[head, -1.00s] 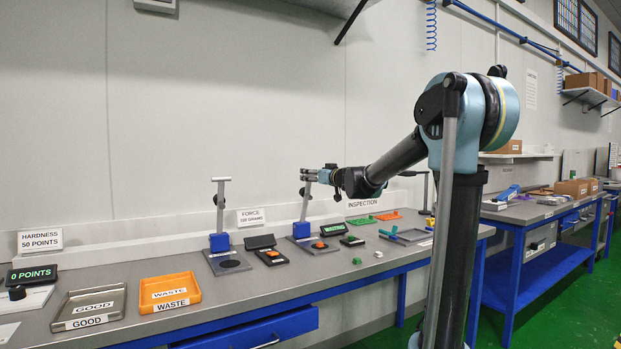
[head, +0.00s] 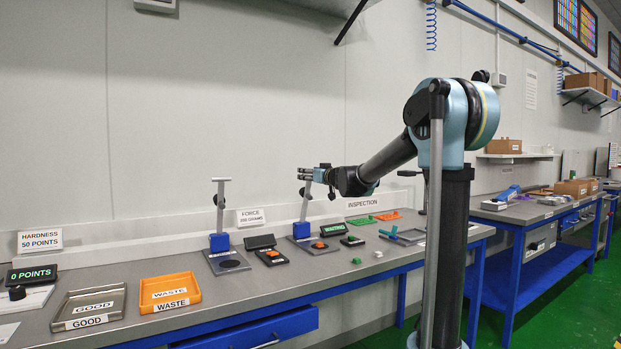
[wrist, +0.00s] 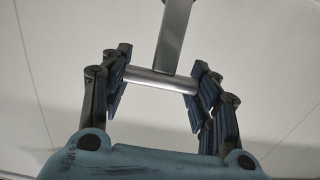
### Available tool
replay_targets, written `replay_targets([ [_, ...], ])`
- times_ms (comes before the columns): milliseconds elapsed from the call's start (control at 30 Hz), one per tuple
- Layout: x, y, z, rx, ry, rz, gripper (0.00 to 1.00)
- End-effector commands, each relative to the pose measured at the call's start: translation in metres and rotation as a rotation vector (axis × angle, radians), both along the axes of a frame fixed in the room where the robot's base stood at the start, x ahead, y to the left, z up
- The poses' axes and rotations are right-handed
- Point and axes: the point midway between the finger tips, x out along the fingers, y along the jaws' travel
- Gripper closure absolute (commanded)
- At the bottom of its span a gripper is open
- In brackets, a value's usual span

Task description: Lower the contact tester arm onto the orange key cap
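The contact tester (head: 304,228) stands on the left bench, with a blue block and an upright grey lever. An orange key cap (head: 319,245) sits on a small dark device on its base plate. My gripper (head: 305,174) is at the top of the lever, well above the key cap, and partly hides the handle. In the wrist view, the metal crossbar handle (wrist: 160,82) lies between the two fingers of my gripper (wrist: 161,80). The bar's ends reach the finger pads; I cannot tell if they are pressed.
A green-lettered display (head: 333,229) stands beside the tester. A second tester (head: 220,243), another orange-capped device (head: 272,257) and an orange waste tray (head: 170,292) are to the left. Small green and white pieces lie at the front right. The wall is close behind.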

Motion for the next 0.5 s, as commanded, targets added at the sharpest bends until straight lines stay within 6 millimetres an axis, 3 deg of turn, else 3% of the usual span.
replay_targets([
  [267, -0.005, -0.005, -0.002, -0.001, -0.001, -0.003, 0.87],
  [500, -0.028, -0.021, -0.014, -0.001, -0.001, -0.005, 0.87],
])
